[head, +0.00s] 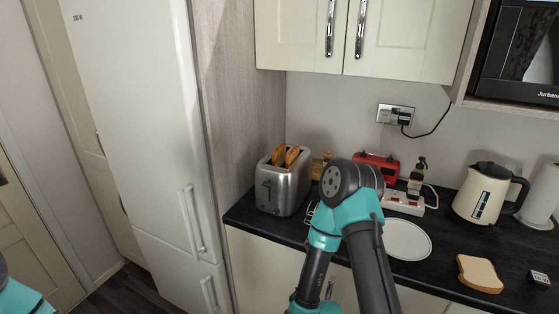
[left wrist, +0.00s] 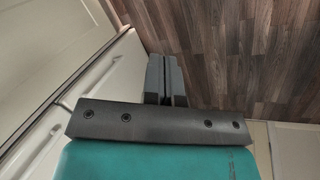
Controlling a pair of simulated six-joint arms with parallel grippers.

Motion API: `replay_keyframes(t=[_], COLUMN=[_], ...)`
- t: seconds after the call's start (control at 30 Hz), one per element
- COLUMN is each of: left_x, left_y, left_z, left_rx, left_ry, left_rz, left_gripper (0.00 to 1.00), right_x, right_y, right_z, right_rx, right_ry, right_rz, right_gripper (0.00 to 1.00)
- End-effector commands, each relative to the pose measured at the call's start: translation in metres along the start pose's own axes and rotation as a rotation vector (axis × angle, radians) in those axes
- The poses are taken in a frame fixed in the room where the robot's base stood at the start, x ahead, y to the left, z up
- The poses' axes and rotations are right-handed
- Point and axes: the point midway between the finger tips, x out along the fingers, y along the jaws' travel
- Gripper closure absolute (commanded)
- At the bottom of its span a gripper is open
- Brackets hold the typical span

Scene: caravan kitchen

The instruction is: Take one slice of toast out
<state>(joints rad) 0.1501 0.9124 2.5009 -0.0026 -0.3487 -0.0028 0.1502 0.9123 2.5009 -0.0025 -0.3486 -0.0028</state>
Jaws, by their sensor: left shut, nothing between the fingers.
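A silver toaster (head: 283,190) stands at the left end of the dark counter, beside the wood-grain side panel. Two browned slices of toast, a left one (head: 278,155) and a right one (head: 292,156), stick up out of its slots. A pale slice of bread (head: 480,273) lies flat at the counter's front right. In the left wrist view my left gripper (left wrist: 166,98) is shut and empty, over the wooden floor, well away from the toaster. My right arm rises in front of the counter in the head view; its gripper does not show.
A white plate (head: 406,239) lies right of my right arm, partly hidden by it. Behind are a red box-like object (head: 379,164), a power strip (head: 403,204) and a dark bottle (head: 416,180). A cream kettle (head: 483,194) stands right. Cupboards (head: 362,35) hang above.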

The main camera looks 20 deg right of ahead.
Motion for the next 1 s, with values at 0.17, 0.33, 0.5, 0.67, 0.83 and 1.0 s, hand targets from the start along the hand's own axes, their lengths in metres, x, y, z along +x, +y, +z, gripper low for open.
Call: replay_keyframes(t=[0.17, 0.33, 0.5, 0.67, 0.83, 1.0], left_x=[0.0, 0.0, 0.0, 0.0, 0.0, 0.0], left_y=[0.0, 0.0, 0.0, 0.0, 0.0, -0.0001], left_z=[0.0, 0.0, 0.0, 0.0, 0.0, 0.0], left_rx=[0.0, 0.0, 0.0, 0.0, 0.0, 0.0], left_ry=[0.0, 0.0, 0.0, 0.0, 0.0, 0.0], left_rz=[0.0, 0.0, 0.0, 0.0, 0.0, 0.0], left_gripper=[1.0, 0.88, 0.71, 0.56, 0.56, 0.56], right_x=[0.0, 0.0, 0.0, 0.0, 0.0, 0.0], right_y=[0.0, 0.0, 0.0, 0.0, 0.0, 0.0], right_z=[0.0, 0.0, 0.0, 0.0, 0.0, 0.0], right_rx=[0.0, 0.0, 0.0, 0.0, 0.0, 0.0], right_ry=[0.0, 0.0, 0.0, 0.0, 0.0, 0.0], right_rz=[0.0, 0.0, 0.0, 0.0, 0.0, 0.0], right_gripper=[0.57, 0.57, 0.57, 0.57, 0.57, 0.57])
